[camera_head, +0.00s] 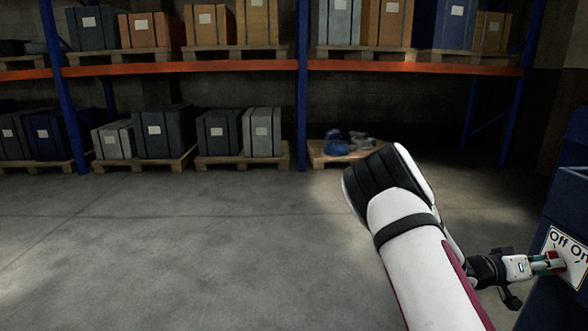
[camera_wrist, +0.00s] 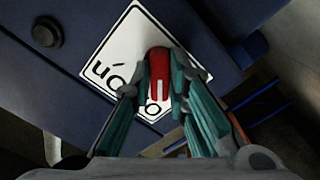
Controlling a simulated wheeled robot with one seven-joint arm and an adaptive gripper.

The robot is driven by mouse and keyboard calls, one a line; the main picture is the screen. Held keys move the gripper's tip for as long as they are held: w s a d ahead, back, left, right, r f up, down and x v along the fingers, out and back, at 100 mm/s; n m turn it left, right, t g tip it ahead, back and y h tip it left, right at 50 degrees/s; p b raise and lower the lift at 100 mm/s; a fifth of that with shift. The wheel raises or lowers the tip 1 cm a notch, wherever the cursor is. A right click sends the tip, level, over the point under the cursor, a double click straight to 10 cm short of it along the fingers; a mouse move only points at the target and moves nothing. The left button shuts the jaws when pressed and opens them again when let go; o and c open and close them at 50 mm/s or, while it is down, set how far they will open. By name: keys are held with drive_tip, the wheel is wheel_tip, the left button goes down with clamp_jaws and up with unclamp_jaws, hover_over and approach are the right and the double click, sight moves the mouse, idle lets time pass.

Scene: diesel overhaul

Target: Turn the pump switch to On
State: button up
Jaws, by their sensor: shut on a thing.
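The pump switch is a red handle (camera_wrist: 160,72) with a pale line on it, in the middle of a white label (camera_wrist: 112,45) in the wrist view. The label reads "Off On" in the head view (camera_head: 556,241) and sits on a dark blue cabinet (camera_head: 553,303) at the right edge. My gripper (camera_wrist: 155,90) is shut on the red handle, one teal-padded finger on each side. In the head view my gripper (camera_head: 543,264) reaches the label from the left. The fingers hide part of the lettering, and I cannot tell which word the switch points to.
A dark round knob (camera_wrist: 47,31) stands out from the cabinet beside the label. At the back, a rack with orange beams (camera_head: 190,68) holds crates on pallets. The concrete floor (camera_head: 200,240) left of my arm is clear.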

drive_tip(key=m+b, duration=0.2)
drive_tip(key=m, duration=0.4)
drive_tip(key=m+b, duration=0.3)
drive_tip(key=m, duration=0.2)
drive_tip(key=m+b, duration=0.2)
drive_tip(key=m, duration=0.4)
drive_tip(key=shift+s+m+b, duration=0.3)
drive_tip(key=shift+b, duration=0.05)
drive_tip(key=o, duration=1.6)
drive_tip(key=shift+c, duration=0.2)
drive_tip(key=a+p, duration=0.1)
drive_tip(key=a, duration=0.6)
drive_tip(key=shift+p, duration=0.35)
